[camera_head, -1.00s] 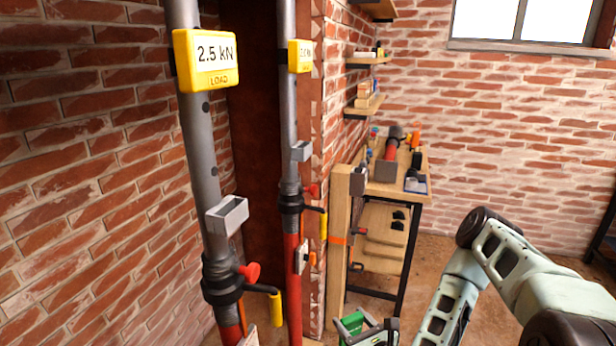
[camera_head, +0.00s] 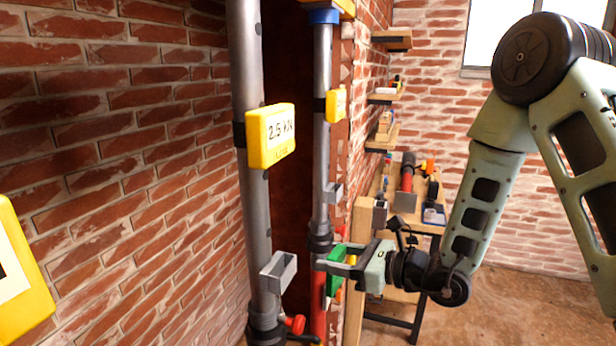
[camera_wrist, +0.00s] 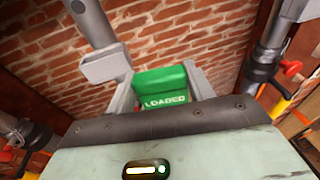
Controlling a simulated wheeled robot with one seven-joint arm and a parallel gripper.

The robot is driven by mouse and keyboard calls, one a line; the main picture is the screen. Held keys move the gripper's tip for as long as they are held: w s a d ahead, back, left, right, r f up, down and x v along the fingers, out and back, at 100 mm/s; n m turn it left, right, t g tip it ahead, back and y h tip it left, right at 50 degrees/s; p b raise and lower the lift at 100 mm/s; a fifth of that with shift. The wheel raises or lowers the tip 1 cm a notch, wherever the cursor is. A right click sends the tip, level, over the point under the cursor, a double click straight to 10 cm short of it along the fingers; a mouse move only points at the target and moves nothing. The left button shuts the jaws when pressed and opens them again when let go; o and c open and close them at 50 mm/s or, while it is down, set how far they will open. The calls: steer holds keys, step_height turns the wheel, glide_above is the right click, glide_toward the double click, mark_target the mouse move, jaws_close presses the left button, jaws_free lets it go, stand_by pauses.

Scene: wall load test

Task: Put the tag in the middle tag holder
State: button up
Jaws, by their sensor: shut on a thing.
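A green tag (camera_wrist: 165,98) marked "LOADED" is between the two fingers of my gripper (camera_wrist: 160,84) in the wrist view. In the head view the tag (camera_head: 334,284) shows at my gripper (camera_head: 336,257), which is shut on it. The middle tag holder (camera_head: 279,270) is a grey open-topped metal box on the post with the "2.5 kN" sign. My gripper is to its right in the head view, with a gap between them. In the wrist view a grey holder (camera_wrist: 104,67) is at upper left, close by my left finger; I cannot tell whether they touch.
The middle post (camera_head: 252,190) has a yellow sign (camera_head: 271,135) and a red knob (camera_head: 294,324). A yellow sign (camera_head: 22,270) cuts in at left. A workbench (camera_head: 430,215) and brick walls stand behind.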

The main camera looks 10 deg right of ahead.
step_height(320, 180, up, 17)
steer(key=n+g+y+p, duration=0.2)
steer(key=p, duration=0.1)
glide_above(269, 234)
steer(key=f+v, duration=0.1)
steer(key=v, duration=0.6)
steer(key=shift+w+a+f+b, duration=0.45)
steer(key=shift+a+f, duration=0.2)
steer(key=shift+f, duration=0.15)
steer(key=shift+w+a+f+b, duration=0.4)
steer(key=shift+a+f, duration=0.2)
steer(key=shift+f, duration=0.2)
steer(key=shift+w+a+f+b, duration=0.35)
steer(key=shift+w+a+f, duration=0.1)
steer(key=shift+a+f, duration=0.25)
steer(key=shift+s+d+b, duration=0.1)
steer(key=shift+d+b, duration=0.05)
steer(key=shift+b, duration=0.5)
steer(key=shift+f+b, duration=2.3)
steer(key=shift+b, duration=0.65)
steer(key=o, duration=1.5)
steer(key=shift+o, duration=0.2)
steer(key=shift+r, duration=0.1)
